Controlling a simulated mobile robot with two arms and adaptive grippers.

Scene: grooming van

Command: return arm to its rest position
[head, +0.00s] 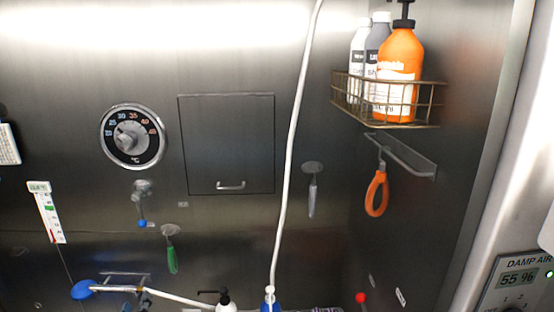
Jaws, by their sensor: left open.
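No gripper or arm link of mine stands out clearly in the head view. Small grey metal bars (124,278) show at the lower left, but I cannot tell whether they are part of my left gripper or a fitting on the wall. Nothing is visibly held there. My right gripper does not show. I cannot judge the arm's pose from this view.
An orange pump bottle (400,62) and other bottles stand in a wire basket (430,100) at the upper right. An orange-handled tool (376,193) hangs below. A white hose (293,150) runs down the steel wall. A white bottle (226,306) shows at the bottom edge.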

